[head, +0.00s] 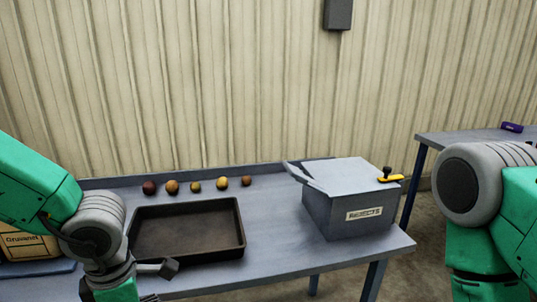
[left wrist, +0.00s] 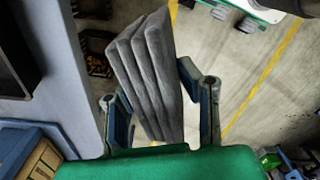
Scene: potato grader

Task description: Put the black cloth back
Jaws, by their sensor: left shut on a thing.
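The black cloth (left wrist: 146,70) shows in the left wrist view as a dark grey, thick folded bundle with several pleats. My left gripper (left wrist: 160,100) is shut on it, one finger on each side, and the cloth stands out beyond the fingers. The cloth is beside the table edge, over the floor. In the head view my left arm hangs at the lower left in front of the table, and the cloth is not visible there. My right arm is at the right edge of the head view, with its gripper out of frame.
A black tray (head: 240,236) is on the table (head: 275,235), with several potatoes (head: 196,187) in a row behind it. A cardboard box (head: 28,247) is at the left.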

